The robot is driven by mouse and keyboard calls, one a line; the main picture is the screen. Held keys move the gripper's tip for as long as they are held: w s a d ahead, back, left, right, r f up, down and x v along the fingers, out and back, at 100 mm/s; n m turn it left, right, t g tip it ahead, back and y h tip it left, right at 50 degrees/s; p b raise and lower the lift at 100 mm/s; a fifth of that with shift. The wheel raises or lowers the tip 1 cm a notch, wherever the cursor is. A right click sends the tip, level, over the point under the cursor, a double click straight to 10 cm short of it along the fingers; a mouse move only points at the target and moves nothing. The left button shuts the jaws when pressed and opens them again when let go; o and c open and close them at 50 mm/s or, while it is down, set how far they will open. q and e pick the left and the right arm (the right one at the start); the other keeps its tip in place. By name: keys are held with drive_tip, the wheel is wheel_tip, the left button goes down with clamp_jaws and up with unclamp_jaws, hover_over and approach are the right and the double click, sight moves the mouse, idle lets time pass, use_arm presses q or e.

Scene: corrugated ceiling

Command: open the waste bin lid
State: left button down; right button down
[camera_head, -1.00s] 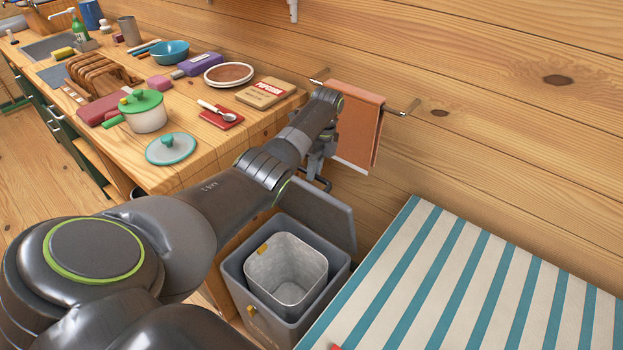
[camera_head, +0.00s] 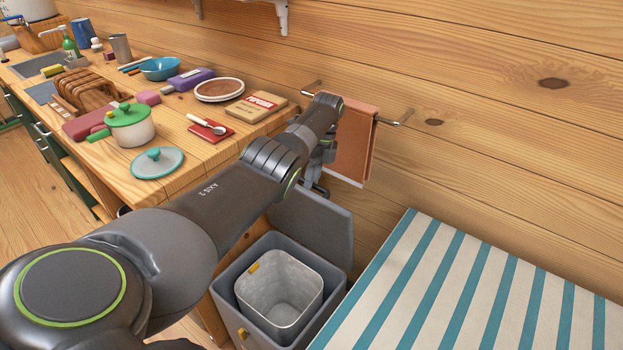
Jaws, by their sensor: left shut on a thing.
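The grey waste bin (camera_head: 225,292) stands on the floor between the counter and the striped surface. Its grey lid (camera_head: 322,228) is raised and stands up at the bin's back side. The bin's mouth is uncovered, and a pale metal-like inner bucket (camera_head: 279,293) with a yellow tab shows inside, empty. My left arm reaches across from the lower left. My left gripper (camera_head: 316,188) is at the lid's upper edge, shut on the lid; its fingertips are partly hidden by the arm. My right gripper is not in view.
A brown towel (camera_head: 353,142) hangs on a wall rail just behind my left gripper. The wooden counter (camera_head: 205,165) at left holds a pot (camera_head: 131,127), a glass lid (camera_head: 157,162), a box and dishes. A blue-and-white striped surface (camera_head: 470,290) lies right of the bin.

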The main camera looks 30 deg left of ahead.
use_arm(q)
drive_tip(key=shift+s+d+f, duration=0.15)
drive_tip(key=shift+s+f, duration=0.05)
drive_tip(key=shift+f, duration=0.3)
drive_tip(key=c, duration=1.6)
unclamp_jaws()
drive_tip(key=shift+w+f, duration=0.1)
drive_tip(key=shift+o, duration=1)
drive_tip(key=shift+w, duration=0.3)
drive_tip(key=shift+s+r, duration=0.15)
drive_tip(key=shift+r, duration=0.3)
wheel_tip(320, 180, up, 9)
drive_tip(key=p, duration=0.5)
drive_tip(key=shift+r+p, duration=0.2)
drive_tip(key=shift+p, duration=0.1)
drive_tip(key=shift+f, duration=0.1)
